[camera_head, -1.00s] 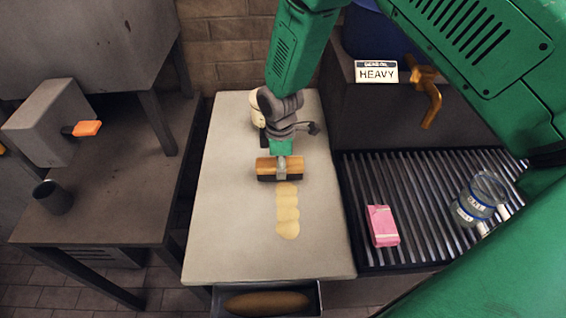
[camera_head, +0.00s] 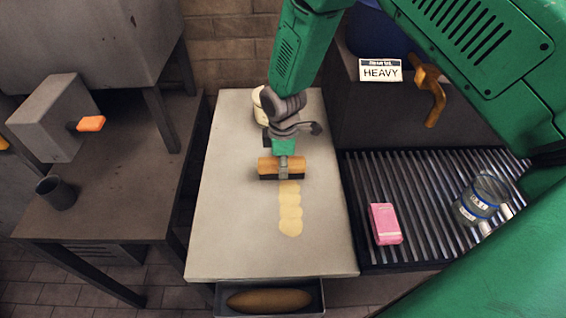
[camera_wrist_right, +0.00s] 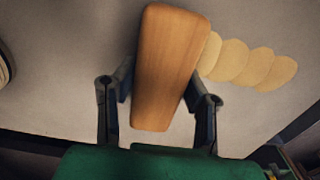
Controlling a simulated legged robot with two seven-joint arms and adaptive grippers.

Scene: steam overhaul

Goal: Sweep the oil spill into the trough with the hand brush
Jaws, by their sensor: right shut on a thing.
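My right gripper (camera_head: 283,160) is shut on the hand brush (camera_head: 270,166), a wooden block with dark bristles beneath. The brush lies crosswise at the back end of the oil spill (camera_head: 290,212). The spill is a pale yellow strip of overlapping patches running toward the front of the light worktop (camera_head: 235,225). In the right wrist view the brush (camera_wrist_right: 168,65) sits between the fingers (camera_wrist_right: 160,115), with the spill (camera_wrist_right: 250,62) beside it. The trough (camera_head: 270,299) is a dark tray below the worktop's front edge, with a brown elongated thing in it. My left gripper is not in view.
A slatted grate (camera_head: 365,250) on the right holds a pink box (camera_head: 384,224) and a glass jar (camera_head: 480,200). Behind it are a brass tap (camera_head: 431,95) and a "HEAVY" sign (camera_head: 380,71). A cream container (camera_head: 260,104) stands at the worktop's back. A dark cup (camera_head: 55,193) is on the left table.

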